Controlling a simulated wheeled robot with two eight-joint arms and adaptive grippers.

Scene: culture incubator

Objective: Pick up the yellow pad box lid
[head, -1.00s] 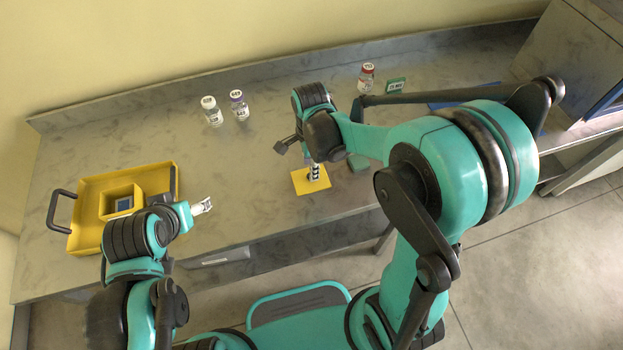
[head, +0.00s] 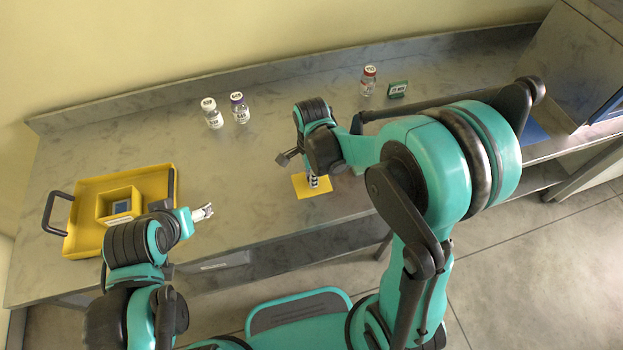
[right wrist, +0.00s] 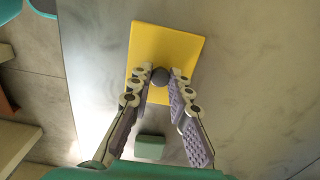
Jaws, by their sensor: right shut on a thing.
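The yellow pad box lid (head: 312,186) is a flat square plate near the front edge of the bench. In the right wrist view the lid (right wrist: 168,50) has a dark round knob (right wrist: 160,76). My right gripper (head: 313,180) is over the lid, and its fingertips (right wrist: 160,80) are shut on that knob. I cannot tell whether the lid is off the bench. The open yellow box (head: 120,204) stands in a yellow tray (head: 88,210) at the left. My left gripper (head: 203,213) is right of the tray, apart from the lid; its finger opening is too small to judge.
Two vials, white-capped (head: 212,114) and purple-capped (head: 239,108), stand at the back. A red-capped vial (head: 368,82) and a green label block (head: 397,90) stand behind my right arm. A small green block (right wrist: 150,147) lies near the lid. The middle bench is clear.

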